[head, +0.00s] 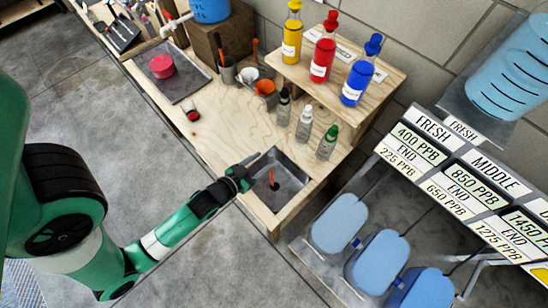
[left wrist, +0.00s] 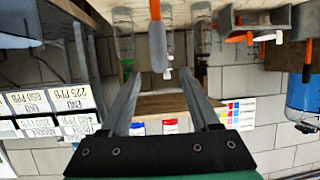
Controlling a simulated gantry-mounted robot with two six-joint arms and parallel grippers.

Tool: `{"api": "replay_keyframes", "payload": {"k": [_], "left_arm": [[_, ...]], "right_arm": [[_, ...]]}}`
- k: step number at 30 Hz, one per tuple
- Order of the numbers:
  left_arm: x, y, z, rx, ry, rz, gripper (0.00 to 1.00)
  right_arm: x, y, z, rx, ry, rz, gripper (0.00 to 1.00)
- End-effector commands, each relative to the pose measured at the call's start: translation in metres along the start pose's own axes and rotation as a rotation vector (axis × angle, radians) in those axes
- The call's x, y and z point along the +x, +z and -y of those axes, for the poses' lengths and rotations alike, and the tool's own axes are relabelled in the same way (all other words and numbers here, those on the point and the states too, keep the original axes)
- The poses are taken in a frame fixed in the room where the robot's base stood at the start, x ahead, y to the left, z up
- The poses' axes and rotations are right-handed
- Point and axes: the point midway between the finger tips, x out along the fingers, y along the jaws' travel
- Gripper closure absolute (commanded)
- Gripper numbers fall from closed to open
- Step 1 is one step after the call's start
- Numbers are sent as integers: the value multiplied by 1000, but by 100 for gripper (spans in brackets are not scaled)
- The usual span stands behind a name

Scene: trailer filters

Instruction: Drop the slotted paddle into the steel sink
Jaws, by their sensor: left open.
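The steel sink (head: 292,192) is a square basin set in the near end of the wooden bench. A slim orange piece (head: 271,178) shows over the basin, above a dark round spot; it looks like part of the paddle. In the left wrist view, which is upside down, a paddle with an orange part and a grey part (left wrist: 158,45) shows between my finger lines. My left gripper (head: 250,172) is at the sink's left edge. Its fingers (left wrist: 163,85) are spread apart with no visible grip on the paddle. I cannot tell whether the paddle touches the basin. My right gripper is out of view.
Several small dropper bottles (head: 304,123) stand just behind the sink. A wooden riser (head: 385,92) holds yellow, red and blue bottles. Cups with orange-handled tools (head: 264,88) stand farther back. A rack with blue filters (head: 340,222) and labels is at right. The bench left of the sink is mostly clear.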

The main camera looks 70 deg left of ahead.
Motion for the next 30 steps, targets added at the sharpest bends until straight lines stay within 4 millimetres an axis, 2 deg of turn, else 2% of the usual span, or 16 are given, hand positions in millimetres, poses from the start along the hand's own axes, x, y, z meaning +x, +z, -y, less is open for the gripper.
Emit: {"api": "replay_keyframes", "payload": {"k": [1, 4, 10, 30], "left_arm": [[-14, 1, 0, 1, 2, 3, 38], [-36, 1, 0, 1, 2, 1, 38], [-60, 1, 0, 0, 1, 1, 38], [-63, 0, 0, -1, -1, -1, 38]], "right_arm": [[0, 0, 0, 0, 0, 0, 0], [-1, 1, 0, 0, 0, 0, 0], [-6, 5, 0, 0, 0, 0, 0], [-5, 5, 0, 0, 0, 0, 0]]}}
